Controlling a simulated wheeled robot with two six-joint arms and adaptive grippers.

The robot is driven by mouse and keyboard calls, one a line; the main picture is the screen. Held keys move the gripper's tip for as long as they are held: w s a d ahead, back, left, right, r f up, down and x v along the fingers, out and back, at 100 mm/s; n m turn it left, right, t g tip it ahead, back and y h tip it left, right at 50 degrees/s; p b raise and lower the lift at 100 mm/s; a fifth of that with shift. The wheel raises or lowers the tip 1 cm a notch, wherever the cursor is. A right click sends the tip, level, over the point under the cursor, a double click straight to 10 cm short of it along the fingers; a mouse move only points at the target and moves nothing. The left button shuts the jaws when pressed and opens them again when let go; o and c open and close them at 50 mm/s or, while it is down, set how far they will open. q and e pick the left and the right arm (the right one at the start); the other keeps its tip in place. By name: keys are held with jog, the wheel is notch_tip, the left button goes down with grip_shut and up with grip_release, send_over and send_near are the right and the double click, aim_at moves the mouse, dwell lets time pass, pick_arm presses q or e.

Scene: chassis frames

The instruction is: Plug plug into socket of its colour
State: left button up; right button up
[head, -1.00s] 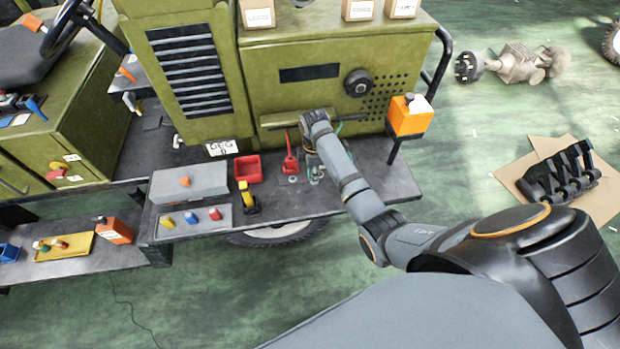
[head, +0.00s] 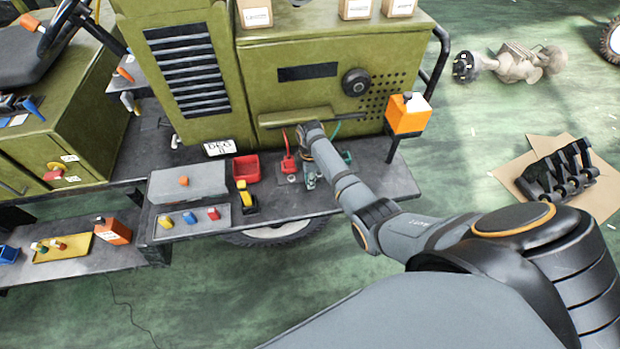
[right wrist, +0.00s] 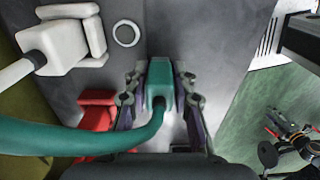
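The green plug (right wrist: 160,82), with a thick green cable (right wrist: 75,137), sits between the fingers of my right gripper (right wrist: 160,98) in the right wrist view. The fingers press its sides. In the head view this gripper (head: 310,178) is low over the dark shelf, just right of the red plug (head: 289,163), partly hidden by my arm. A red part also shows in the right wrist view (right wrist: 95,112), behind the green cable. A teal part (head: 346,157) shows right of my forearm. I cannot tell whether the held plug touches a socket. My left gripper is out of view.
A yellow piece on a black base (head: 247,199), a red bin (head: 246,168) and a grey box (head: 188,183) stand left on the shelf. An orange canister (head: 408,114) stands right. The green vehicle body (head: 320,60) rises behind. A pale block (right wrist: 62,45) is near the gripper.

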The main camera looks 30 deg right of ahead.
jog(key=shift+o, duration=1.4)
